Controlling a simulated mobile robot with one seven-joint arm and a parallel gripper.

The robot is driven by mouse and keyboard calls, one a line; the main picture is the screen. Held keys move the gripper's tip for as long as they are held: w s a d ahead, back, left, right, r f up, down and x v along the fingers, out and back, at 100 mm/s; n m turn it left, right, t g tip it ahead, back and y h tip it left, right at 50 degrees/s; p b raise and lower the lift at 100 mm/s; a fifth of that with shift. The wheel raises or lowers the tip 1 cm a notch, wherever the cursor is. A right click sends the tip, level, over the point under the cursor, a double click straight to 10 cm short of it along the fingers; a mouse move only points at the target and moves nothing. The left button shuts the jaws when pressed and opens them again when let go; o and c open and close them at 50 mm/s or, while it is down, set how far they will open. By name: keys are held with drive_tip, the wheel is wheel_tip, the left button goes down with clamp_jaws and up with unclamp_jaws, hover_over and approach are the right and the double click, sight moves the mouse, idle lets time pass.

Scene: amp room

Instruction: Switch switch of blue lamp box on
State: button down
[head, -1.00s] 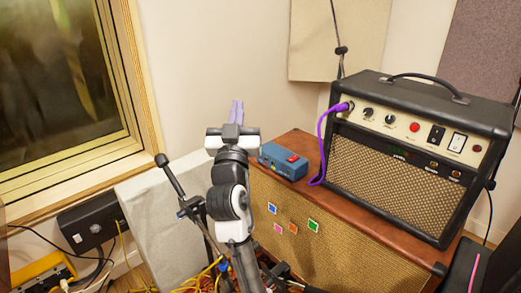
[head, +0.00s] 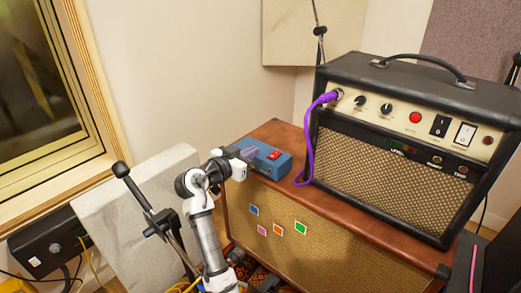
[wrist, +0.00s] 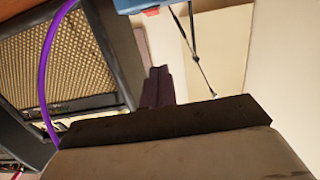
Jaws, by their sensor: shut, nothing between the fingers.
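The blue lamp box (head: 267,168) sits on the left end of the brown wooden cabinet top, with a red switch (head: 274,155) on its upper face. In the wrist view only a strip of the blue box (wrist: 128,4) shows at the top edge. I cannot tell the switch's position. My gripper (head: 250,153) is shut and empty, its purple fingers pointing right at the box's left side, close to the switch. I cannot tell whether they touch the box. The fingers also show in the wrist view (wrist: 158,82), apart from the blue strip.
A black amplifier (head: 400,140) stands on the cabinet (head: 330,225) right of the box, with a purple cable (head: 309,140) hanging between them. A black microphone stand (head: 150,205) and a grey panel (head: 115,210) are left of my arm. Bare wall is behind the box.

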drive_tip(key=shift+d, duration=0.1)
drive_tip(key=p, duration=0.1)
hover_over(272, 157)
drive_tip(key=shift+f, duration=0.5)
wheel_tip(272, 157, down, 3)
drive_tip(key=shift+r+p, duration=0.1)
drive_tip(key=shift+p, duration=0.2)
drive_tip(key=shift+w+f, duration=0.1)
drive_tip(key=shift+f, duration=0.55)
drive_tip(key=shift+f, duration=0.1)
